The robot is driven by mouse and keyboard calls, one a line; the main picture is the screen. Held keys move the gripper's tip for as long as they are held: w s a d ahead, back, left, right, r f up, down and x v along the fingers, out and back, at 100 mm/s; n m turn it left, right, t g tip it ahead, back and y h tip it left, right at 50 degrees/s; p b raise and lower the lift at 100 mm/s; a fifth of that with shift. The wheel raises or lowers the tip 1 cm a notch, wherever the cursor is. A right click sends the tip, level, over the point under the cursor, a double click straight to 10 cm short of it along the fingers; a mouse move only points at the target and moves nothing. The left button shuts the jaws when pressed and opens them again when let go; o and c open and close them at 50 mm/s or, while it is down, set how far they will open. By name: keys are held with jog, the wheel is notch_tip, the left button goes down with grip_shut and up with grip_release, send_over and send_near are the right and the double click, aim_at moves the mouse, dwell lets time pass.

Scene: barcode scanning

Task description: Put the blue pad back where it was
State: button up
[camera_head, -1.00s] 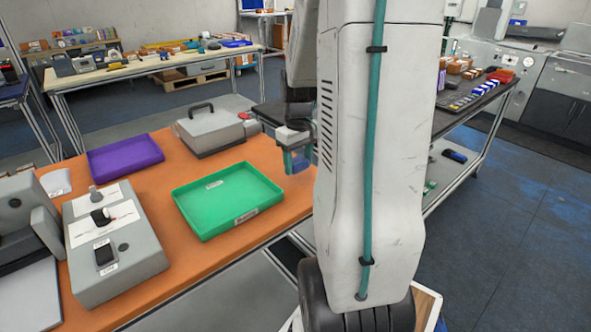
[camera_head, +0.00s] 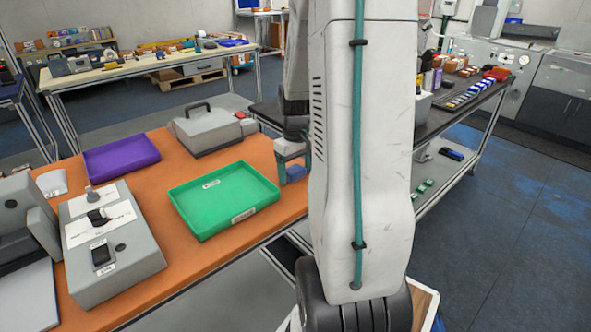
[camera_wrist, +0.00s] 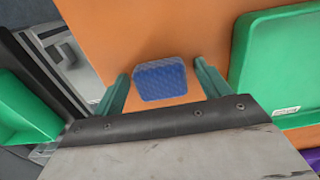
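The blue pad (camera_wrist: 160,80) lies between my gripper's two teal fingers in the wrist view, over the orange tabletop. My gripper (camera_wrist: 161,70) is open around it, with a narrow orange gap at each side of the pad. In the head view my gripper (camera_head: 292,168) is low at the table's right edge, just right of the green tray (camera_head: 229,229), and part of the blue pad (camera_head: 296,173) shows by the fingers. The pad appears to be on or very close to the tabletop; its underside is hidden.
The green tray's wall (camera_wrist: 238,75) is close on the right in the wrist view. A purple tray (camera_head: 122,172), a grey case with a handle (camera_head: 208,130) and a grey box with a switch (camera_head: 125,262) stand on the orange table. A dark bench (camera_head: 455,105) is behind my arm.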

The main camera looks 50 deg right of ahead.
aim_at(296, 170)
notch_tip(296, 170, up, 12)
jog(key=s+a+r+n, duration=0.1)
jog(key=a+r, duration=0.2)
jog(key=a, duration=0.5)
jog(key=s+a+r, duration=0.1)
jog(key=a+r, duration=0.1)
jog(key=a, duration=0.7)
jog(key=s+a+n+t, duration=0.1)
jog(key=s+a, duration=0.9)
jog(key=a, duration=0.3)
jog(key=shift+a+n, duration=0.2)
jog(key=shift+n, duration=0.1)
jog(key=shift+s+f, duration=0.1)
dwell(0.4)
